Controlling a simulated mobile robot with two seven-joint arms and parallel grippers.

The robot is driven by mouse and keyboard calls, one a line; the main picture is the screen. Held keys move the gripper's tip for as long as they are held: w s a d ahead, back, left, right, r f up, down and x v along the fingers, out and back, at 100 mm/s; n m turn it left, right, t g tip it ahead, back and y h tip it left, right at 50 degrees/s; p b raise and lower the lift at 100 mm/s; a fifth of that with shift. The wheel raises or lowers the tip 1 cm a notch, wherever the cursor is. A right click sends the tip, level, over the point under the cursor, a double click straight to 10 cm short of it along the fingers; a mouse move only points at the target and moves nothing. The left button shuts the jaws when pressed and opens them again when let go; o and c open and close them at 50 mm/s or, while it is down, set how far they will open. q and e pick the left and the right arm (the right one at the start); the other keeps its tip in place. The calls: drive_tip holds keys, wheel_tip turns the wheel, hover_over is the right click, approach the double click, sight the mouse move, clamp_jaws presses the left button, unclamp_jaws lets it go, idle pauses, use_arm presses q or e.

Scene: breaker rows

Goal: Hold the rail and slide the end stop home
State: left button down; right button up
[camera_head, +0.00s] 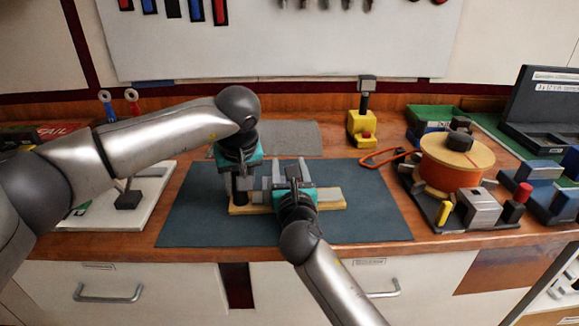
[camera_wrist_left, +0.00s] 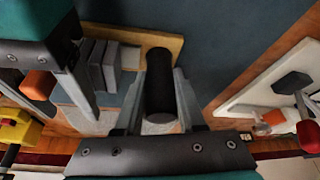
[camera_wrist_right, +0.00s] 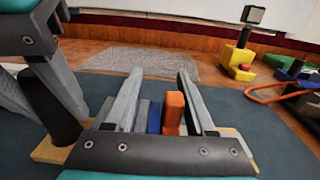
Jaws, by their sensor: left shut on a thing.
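The rail assembly sits on a wooden board (camera_head: 330,205) on the dark mat, with grey blocks in a row. A black upright post (camera_wrist_left: 158,80) stands at the board's left end. My left gripper (camera_head: 240,180) reaches down from above, and its fingers close around this post. An orange block (camera_wrist_right: 174,108), seemingly the end stop, stands beside a blue block (camera_wrist_right: 154,117) in the right wrist view. My right gripper (camera_wrist_right: 158,75) is open over the row, its fingers apart on either side of these blocks. In the head view my right gripper (camera_head: 290,175) hides much of the row.
A yellow stand (camera_head: 362,128) is behind the mat. An orange spool (camera_head: 455,165) and a tray of parts are at right. A white board (camera_head: 105,205) lies at left, under my left arm. The mat (camera_head: 370,225) is clear at its front right.

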use_arm(q)
drive_tip(key=shift+s+d+f, duration=0.15)
drive_tip(key=shift+f, duration=0.15)
use_arm(e)
drive_tip(key=shift+s+d, duration=0.1)
drive_tip(key=shift+s, duration=0.05)
drive_tip(key=s, duration=1.2)
drive_tip(key=shift+d, duration=0.2)
drive_tip(key=shift+w, duration=0.1)
use_arm(q)
drive_tip(key=c, duration=0.8)
unclamp_jaws()
drive_tip(key=shift+d, duration=0.1)
drive_tip(key=o, duration=0.4)
drive_tip(key=shift+r, duration=0.2)
drive_tip(key=shift+c, duration=0.2)
drive_tip(key=v, duration=1.1)
drive_tip(key=shift+r, duration=0.45)
use_arm(e)
drive_tip(key=shift+f, duration=0.1)
